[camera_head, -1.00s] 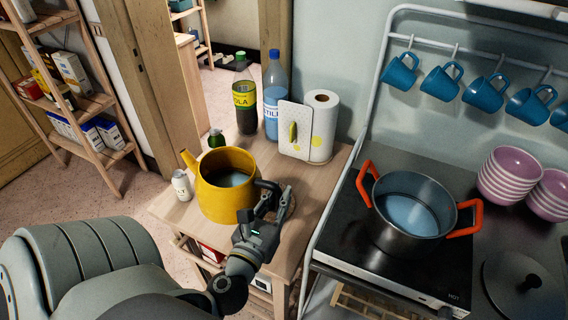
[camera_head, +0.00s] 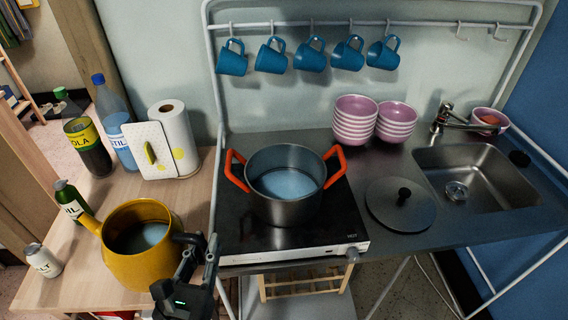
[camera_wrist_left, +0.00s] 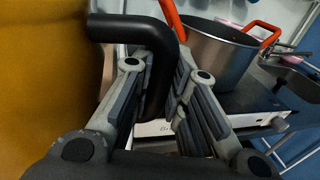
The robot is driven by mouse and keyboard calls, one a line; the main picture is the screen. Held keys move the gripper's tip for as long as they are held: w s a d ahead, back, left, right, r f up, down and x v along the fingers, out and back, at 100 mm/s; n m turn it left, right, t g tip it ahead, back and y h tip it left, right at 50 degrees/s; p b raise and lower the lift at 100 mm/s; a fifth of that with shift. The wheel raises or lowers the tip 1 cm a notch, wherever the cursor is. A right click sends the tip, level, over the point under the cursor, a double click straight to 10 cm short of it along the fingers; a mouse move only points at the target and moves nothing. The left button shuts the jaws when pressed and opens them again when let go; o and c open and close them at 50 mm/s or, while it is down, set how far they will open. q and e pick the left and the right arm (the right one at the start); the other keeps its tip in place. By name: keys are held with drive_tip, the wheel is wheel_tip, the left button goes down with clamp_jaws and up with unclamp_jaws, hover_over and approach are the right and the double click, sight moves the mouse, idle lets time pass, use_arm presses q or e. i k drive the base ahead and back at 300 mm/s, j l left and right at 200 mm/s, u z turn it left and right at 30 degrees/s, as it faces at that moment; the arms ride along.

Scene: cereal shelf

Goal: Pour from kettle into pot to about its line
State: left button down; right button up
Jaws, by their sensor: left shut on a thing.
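The yellow kettle (camera_head: 130,262) is over the wooden side table at the lower left, upright, its spout toward the left and liquid inside. I cannot tell whether its base touches the table. My left gripper (camera_head: 199,250) is shut on its black handle (camera_head: 187,238); the left wrist view shows the handle (camera_wrist_left: 158,72) between the fingers, with the kettle's side (camera_wrist_left: 45,70) at left. The steel pot (camera_head: 287,207) with orange handles stands on the hob, right of the kettle, with pale blue liquid inside. No line on the pot is discernible. My right gripper is not in view.
On the side table (camera_head: 85,285) stand a cola bottle (camera_head: 88,150), a water bottle (camera_head: 117,128), a paper roll (camera_head: 172,130), an oil bottle (camera_head: 70,202) and a salt shaker (camera_head: 43,261). A lid (camera_head: 400,205) lies right of the hob (camera_head: 335,238). Blue mugs hang above.

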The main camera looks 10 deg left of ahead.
sight(285, 186)
drive_tip(key=k+z, duration=0.1)
drive_tip(key=k, duration=0.5)
drive_tip(key=z, duration=0.9)
drive_tip(key=k+j+z, duration=0.2)
drive_tip(key=k+j, duration=0.15)
drive_tip(key=k, duration=0.15)
drive_tip(key=i+j, duration=0.15)
drive_tip(key=i, duration=0.3)
